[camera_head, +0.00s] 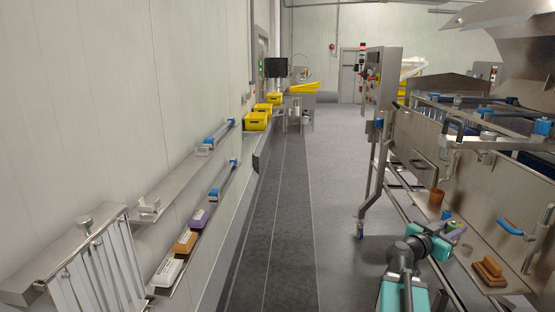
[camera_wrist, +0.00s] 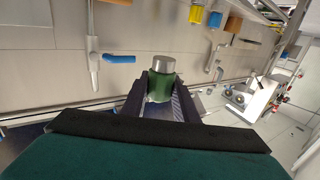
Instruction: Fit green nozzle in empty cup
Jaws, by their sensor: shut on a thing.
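My gripper (camera_wrist: 160,98) is shut on the green nozzle (camera_wrist: 160,86), which has a silver metal end pointing away from the jaws. In the head view my gripper (camera_head: 447,232) is at the lower right, in front of the steel machine, and the green nozzle (camera_head: 451,226) shows small at its tip. An orange-brown cup-like piece (camera_head: 436,196) is on the machine side beyond it. In the wrist view, yellow (camera_wrist: 196,14), blue (camera_wrist: 214,19) and orange (camera_wrist: 233,24) pieces sit in a row near the top. I cannot tell which cup is empty. The nozzle is apart from them.
A blue-handled tool (camera_head: 509,228) and a brown brush (camera_head: 489,270) are at the machine's side. Wall shelves at left hold purple (camera_head: 198,220), orange (camera_head: 186,242) and white (camera_head: 167,271) blocks. Yellow crates (camera_head: 256,121) stand farther back. The aisle floor (camera_head: 285,200) is clear.

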